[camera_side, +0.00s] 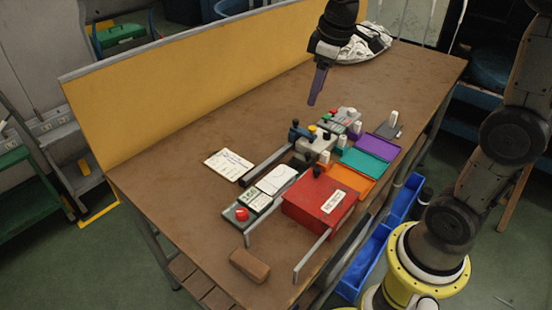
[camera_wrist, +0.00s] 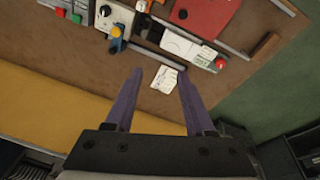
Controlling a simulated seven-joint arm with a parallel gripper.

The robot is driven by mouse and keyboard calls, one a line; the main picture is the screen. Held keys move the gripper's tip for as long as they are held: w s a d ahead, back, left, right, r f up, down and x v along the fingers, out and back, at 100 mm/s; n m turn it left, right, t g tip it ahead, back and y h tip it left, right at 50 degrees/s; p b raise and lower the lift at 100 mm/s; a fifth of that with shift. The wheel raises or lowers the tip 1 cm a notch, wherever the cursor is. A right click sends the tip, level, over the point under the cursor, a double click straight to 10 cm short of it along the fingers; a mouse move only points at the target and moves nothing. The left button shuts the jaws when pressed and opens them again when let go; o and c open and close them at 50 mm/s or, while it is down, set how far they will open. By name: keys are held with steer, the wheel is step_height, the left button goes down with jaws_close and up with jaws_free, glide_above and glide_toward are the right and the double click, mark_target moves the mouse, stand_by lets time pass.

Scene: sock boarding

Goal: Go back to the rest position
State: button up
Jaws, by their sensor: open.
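My gripper (camera_side: 315,95) hangs above the far part of the brown table (camera_side: 190,160), pointing down, clear of everything on it. In the wrist view my gripper (camera_wrist: 158,88) shows two purple fingers spread apart with nothing between them. Below the fingers in that view, a white printed sheet (camera_wrist: 165,80) lies on the table, well beneath the fingertips. The same sheet (camera_side: 229,164) shows in the side view, left of the fixtures.
A yellow panel (camera_side: 200,75) runs along the table's back edge. A red box (camera_side: 318,203), purple (camera_side: 363,163), teal and orange trays, and several small fixtures stand mid-table. White cloth (camera_side: 365,43) lies at the far end. A brown block (camera_side: 249,265) sits near the front.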

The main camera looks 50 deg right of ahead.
steer(key=s+a+f+m+t, duration=0.1)
steer(key=s+a, duration=0.2)
steer(key=s, duration=0.6)
steer(key=s+a+f+m+t, duration=0.1)
steer(key=s+a+m+t, duration=0.1)
steer(key=s, duration=0.7)
steer(key=shift+s+a+m, duration=0.3)
steer(key=shift+a, duration=0.35)
